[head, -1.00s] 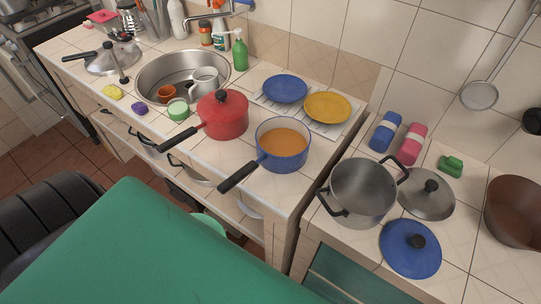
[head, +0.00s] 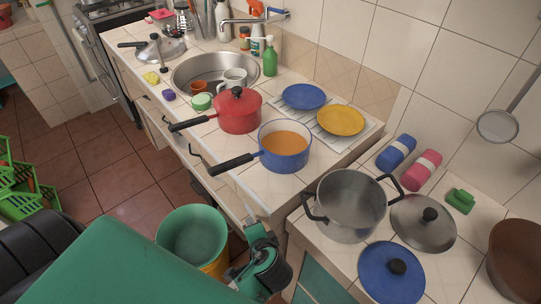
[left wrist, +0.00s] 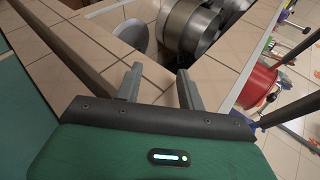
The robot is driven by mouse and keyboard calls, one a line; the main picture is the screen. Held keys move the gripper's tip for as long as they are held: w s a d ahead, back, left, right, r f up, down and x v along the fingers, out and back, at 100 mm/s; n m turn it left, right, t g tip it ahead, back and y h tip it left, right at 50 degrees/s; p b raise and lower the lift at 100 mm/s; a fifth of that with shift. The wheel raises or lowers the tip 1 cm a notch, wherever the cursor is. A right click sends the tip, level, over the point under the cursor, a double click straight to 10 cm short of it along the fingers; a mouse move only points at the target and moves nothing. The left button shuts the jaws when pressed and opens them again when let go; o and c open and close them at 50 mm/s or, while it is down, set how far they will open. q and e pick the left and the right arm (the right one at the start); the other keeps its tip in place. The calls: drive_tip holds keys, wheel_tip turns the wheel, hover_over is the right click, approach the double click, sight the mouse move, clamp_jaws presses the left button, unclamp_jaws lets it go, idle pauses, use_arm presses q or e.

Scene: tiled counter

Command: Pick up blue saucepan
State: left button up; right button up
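The blue saucepan (head: 284,152) stands on the counter, holding an orange-brown content. Its black handle (head: 232,164) points left and toward me, over the counter's front edge. My left gripper (head: 260,238) is at the bottom middle in the head view, below and in front of the counter edge, apart from the saucepan. In the left wrist view its two grey fingers (left wrist: 158,78) are spread with nothing between them, facing the tiled counter. A blue part at the right edge there may be the saucepan, but I cannot tell. My right gripper is out of view.
A red lidded pot (head: 240,112) is left of the saucepan. Blue (head: 304,96) and yellow (head: 341,120) plates lie behind it. A steel pot (head: 351,203) and a blue lid (head: 392,273) are at the right. A green bucket (head: 192,236) stands on the floor.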

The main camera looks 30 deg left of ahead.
use_arm(q)
wheel_tip(320, 180, up, 7)
drive_tip(key=y, duration=0.2)
drive_tip(key=m+t+y, duration=0.2)
drive_tip(key=t+y, duration=0.2)
approach(248, 162)
drive_tip(key=p+x, duration=0.2)
drive_tip(key=x, duration=0.3)
drive_tip(key=shift+w, duration=0.25)
drive_tip(key=shift+w+a+r+p, duration=0.15)
drive_tip(key=shift+w+a+p, duration=0.15)
drive_tip(key=shift+a+p, duration=0.15)
drive_tip(key=p+x, duration=0.1)
drive_tip(key=x, duration=0.2)
drive_tip(key=shift+w+a+p, duration=0.1)
drive_tip(key=shift+a+p, duration=0.2)
drive_tip(key=shift+a, duration=0.05)
drive_tip(key=shift+w+a+f, duration=0.2)
drive_tip(key=shift+a+f, duration=0.05)
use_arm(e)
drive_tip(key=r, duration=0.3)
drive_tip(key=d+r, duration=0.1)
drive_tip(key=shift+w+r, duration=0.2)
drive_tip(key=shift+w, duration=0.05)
use_arm(q)
drive_tip(key=shift+c, duration=0.2)
